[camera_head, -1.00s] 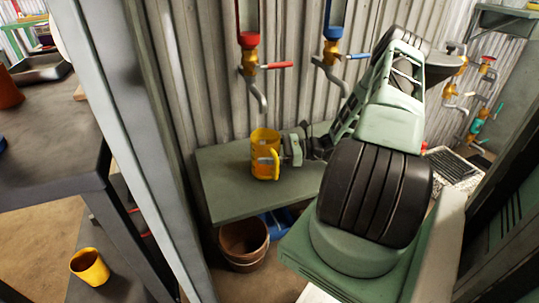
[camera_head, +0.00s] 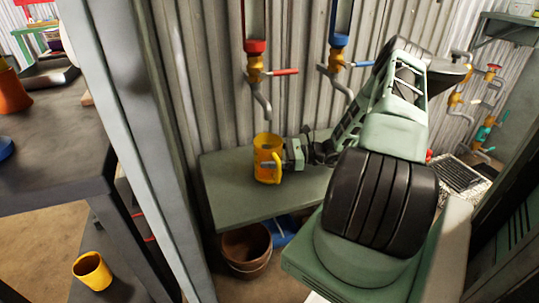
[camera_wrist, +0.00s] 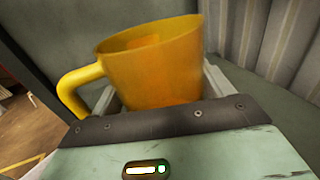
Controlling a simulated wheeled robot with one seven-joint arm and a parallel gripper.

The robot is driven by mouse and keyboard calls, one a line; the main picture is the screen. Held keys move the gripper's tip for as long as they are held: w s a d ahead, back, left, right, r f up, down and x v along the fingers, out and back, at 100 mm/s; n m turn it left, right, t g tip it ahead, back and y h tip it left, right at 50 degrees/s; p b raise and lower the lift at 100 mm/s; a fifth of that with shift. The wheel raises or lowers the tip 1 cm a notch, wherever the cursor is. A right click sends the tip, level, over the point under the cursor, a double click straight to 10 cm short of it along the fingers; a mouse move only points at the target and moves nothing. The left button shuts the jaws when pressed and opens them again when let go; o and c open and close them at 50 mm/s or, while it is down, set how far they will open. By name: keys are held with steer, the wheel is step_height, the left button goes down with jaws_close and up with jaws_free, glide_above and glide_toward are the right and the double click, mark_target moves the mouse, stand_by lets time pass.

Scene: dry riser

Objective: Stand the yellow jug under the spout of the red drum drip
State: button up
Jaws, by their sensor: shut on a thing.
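The yellow jug (camera_head: 265,160) is upright at the left part of the green shelf, below the red-collared drip's spout (camera_head: 263,107). I cannot tell whether its base touches the shelf. My gripper (camera_head: 283,156) is at the jug's right side, shut on it. In the wrist view the jug (camera_wrist: 155,70) fills the space between the fingers, with its handle to the left and its open top showing. The red drum drip (camera_head: 254,62) hangs on the corrugated wall, with a red lever.
The green shelf (camera_head: 232,205) has free room at its left front. A blue drip (camera_head: 336,58) hangs to the right. A brown bucket (camera_head: 246,250) stands below the shelf. A grey post (camera_head: 128,130) rises at the left. Another yellow cup (camera_head: 92,271) sits at the lower left.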

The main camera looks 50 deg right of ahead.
steer(key=shift+f, duration=0.3)
steer(key=o, duration=1)
steer(key=shift+s+d, duration=0.1)
steer(key=p+v, duration=0.1)
steer(key=v, duration=1.6)
steer(key=shift+d+p, duration=0.15)
steer(key=shift+p, duration=0.2)
steer(key=shift+s, duration=0.1)
